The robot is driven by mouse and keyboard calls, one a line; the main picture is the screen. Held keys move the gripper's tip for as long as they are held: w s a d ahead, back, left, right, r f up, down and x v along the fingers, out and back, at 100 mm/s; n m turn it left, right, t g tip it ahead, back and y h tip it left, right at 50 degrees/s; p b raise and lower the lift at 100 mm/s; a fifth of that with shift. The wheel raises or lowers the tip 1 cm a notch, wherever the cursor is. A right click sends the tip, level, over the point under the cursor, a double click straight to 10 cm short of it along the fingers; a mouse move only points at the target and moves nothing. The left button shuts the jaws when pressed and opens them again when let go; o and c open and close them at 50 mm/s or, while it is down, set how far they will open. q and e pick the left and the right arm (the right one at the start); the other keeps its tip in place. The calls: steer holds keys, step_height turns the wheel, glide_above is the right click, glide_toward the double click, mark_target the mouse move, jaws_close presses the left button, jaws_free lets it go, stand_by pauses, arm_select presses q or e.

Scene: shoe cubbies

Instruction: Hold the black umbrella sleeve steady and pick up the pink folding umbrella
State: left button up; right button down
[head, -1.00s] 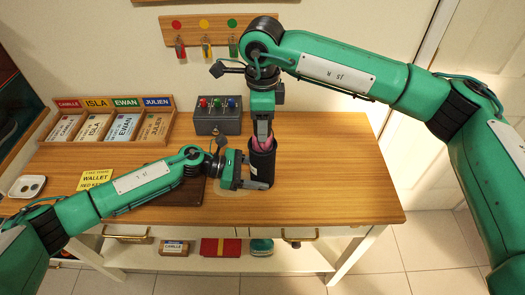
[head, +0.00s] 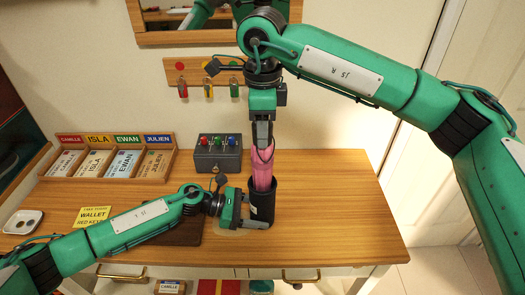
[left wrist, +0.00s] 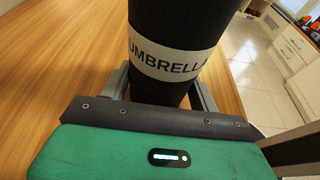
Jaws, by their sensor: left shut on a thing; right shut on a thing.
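The black umbrella sleeve (head: 262,201) stands upright on the wooden table. In the left wrist view the sleeve (left wrist: 172,22) carries a pale band reading "UMBRELLA". My left gripper (head: 258,213) is shut around the sleeve low down, one finger on each side. The pink folding umbrella (head: 262,170) is upright, its upper part showing above the sleeve's mouth and its lower end hidden inside. My right gripper (head: 263,140) comes from above and is shut on the umbrella's top.
A grey box with coloured buttons (head: 218,154) stands left of the umbrella. A name-labelled card rack (head: 112,165) is at the back left. Key hooks (head: 205,75) hang on the wall behind. A yellow note (head: 92,215) and white dish (head: 24,220) lie left. The table's right side (head: 335,200) is clear.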

step_height(320, 180, up, 9)
steer(key=shift+f, duration=0.1)
arm_select(q)
steer(key=o, duration=0.8)
steer(key=shift+o, duration=0.2)
